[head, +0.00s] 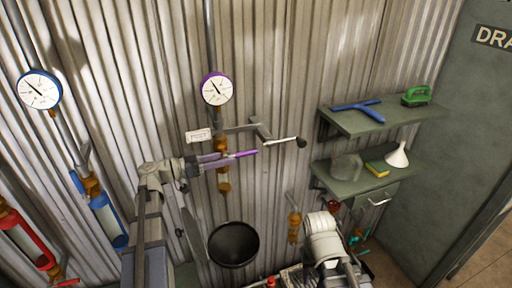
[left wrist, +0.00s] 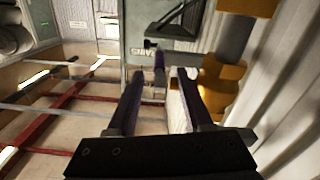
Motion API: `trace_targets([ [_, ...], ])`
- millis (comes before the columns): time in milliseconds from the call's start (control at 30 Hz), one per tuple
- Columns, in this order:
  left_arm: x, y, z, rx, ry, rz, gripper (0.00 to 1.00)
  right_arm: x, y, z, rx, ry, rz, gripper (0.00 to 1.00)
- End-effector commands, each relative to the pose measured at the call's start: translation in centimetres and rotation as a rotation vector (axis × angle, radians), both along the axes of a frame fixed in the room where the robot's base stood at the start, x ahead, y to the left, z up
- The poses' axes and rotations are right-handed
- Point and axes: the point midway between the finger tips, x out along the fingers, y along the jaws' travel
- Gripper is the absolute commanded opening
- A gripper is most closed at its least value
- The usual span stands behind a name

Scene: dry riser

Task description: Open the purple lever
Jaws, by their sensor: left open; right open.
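The purple lever (head: 246,153) sticks out to the right beside a vertical pipe with brass fittings, below the purple-rimmed gauge (head: 215,89). My left gripper (head: 228,158) is open and close to the lever, coming from the left. In the left wrist view the purple lever (left wrist: 159,60) shows end-on, just beyond and between the open fingertips (left wrist: 160,75). The fingers are not closed on it; whether they touch it I cannot tell. The brass valve (left wrist: 222,82) is just right of the fingers. My right gripper (head: 340,268) is low at the bottom; its fingertips are not clear.
A wall bracket with a dark-knobbed rod (head: 285,141) is right of the lever. A black bucket-like bowl (head: 233,245) is below. Blue (head: 108,215) and red (head: 22,235) pipe units stand at left. Shelves (head: 385,118) with tools and a funnel are at right.

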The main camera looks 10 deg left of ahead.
Motion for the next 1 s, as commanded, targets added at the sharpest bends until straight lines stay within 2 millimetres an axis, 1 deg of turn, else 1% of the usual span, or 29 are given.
trace_targets([
  [67,0.0,-0.1,0.0,0.000,-0.003,0.000,0.51,0.0,0.0,0.0,0.000,0.000,0.000,0.50],
  [167,0.4,-0.7,0.0,0.000,-0.001,-0.003,0.51,0.0,0.0,-0.1,0.000,0.000,0.000,0.50],
  [400,2.4,-3.8,-0.1,0.000,0.001,-0.005,0.51,0.0,0.0,-0.1,0.000,0.000,0.000,0.50],
  [600,3.8,-5.8,-0.1,0.001,0.002,-0.003,0.51,0.0,0.0,0.0,0.000,0.000,0.000,0.50],
  [800,4.4,-6.6,-0.1,0.001,0.002,-0.003,0.51,0.0,0.0,0.0,0.000,0.000,0.000,0.50],
  [1000,4.4,-6.6,-0.1,0.001,0.002,-0.002,0.51,0.0,0.0,0.0,0.000,0.000,0.000,0.50],
])
